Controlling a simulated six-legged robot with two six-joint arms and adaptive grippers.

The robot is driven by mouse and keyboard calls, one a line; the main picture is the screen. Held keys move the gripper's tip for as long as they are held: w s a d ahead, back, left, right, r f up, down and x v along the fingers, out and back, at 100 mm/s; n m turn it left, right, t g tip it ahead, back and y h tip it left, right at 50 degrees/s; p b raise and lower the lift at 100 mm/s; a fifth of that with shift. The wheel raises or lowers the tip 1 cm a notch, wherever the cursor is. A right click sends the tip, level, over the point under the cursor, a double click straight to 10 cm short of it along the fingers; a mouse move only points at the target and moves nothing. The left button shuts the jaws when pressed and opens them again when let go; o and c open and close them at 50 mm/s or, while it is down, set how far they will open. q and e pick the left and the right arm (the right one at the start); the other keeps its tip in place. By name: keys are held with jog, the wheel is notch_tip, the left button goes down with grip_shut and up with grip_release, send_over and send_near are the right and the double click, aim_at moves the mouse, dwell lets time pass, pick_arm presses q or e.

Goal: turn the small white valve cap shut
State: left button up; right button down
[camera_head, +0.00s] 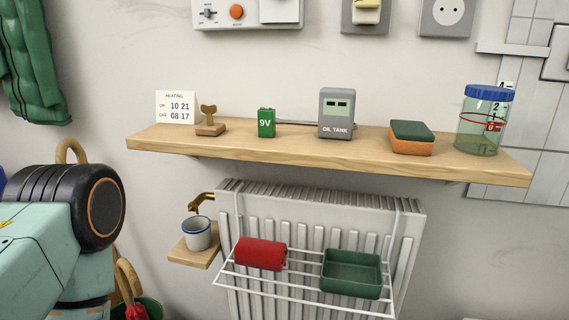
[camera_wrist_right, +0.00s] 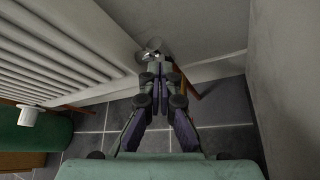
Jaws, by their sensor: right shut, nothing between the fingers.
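In the right wrist view my right gripper (camera_wrist_right: 157,77) is shut and empty. Its fingertips point at a small pale rounded fitting (camera_wrist_right: 152,46) by the radiator's end, which looks like the valve with its cap. The tips partly cover it, and I cannot tell whether they touch it. A copper-coloured pipe (camera_wrist_right: 193,90) runs beside the fingers. A separate white cylinder (camera_wrist_right: 29,115) shows at the left. The head view shows neither the valve cap nor a gripper.
The white radiator (camera_head: 300,215) stands under a wooden shelf (camera_head: 300,152) and carries a wire rack with a red roll (camera_head: 260,254) and a green tray (camera_head: 350,273). A mug (camera_head: 196,234) stands on a small wooden ledge. In the wrist view, wall (camera_wrist_right: 285,60) lies right of the gripper.

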jog(key=shift+a+f, duration=0.15)
jog(key=shift+f, duration=0.15)
dwell(0.4)
jog(key=shift+a, duration=0.25)
dwell(0.4)
jog(key=shift+r, duration=0.1)
jog(key=shift+s+a+r+p, duration=0.2)
jog(key=shift+s+p, duration=0.45)
jog(key=shift+s, duration=0.85)
jog(key=shift+s+a+r+p, duration=0.15)
jog(key=shift+s+p, duration=0.5)
jog(key=shift+s, duration=0.8)
jog(key=shift+s+a+f, duration=0.1)
jog(key=shift+f, duration=0.05)
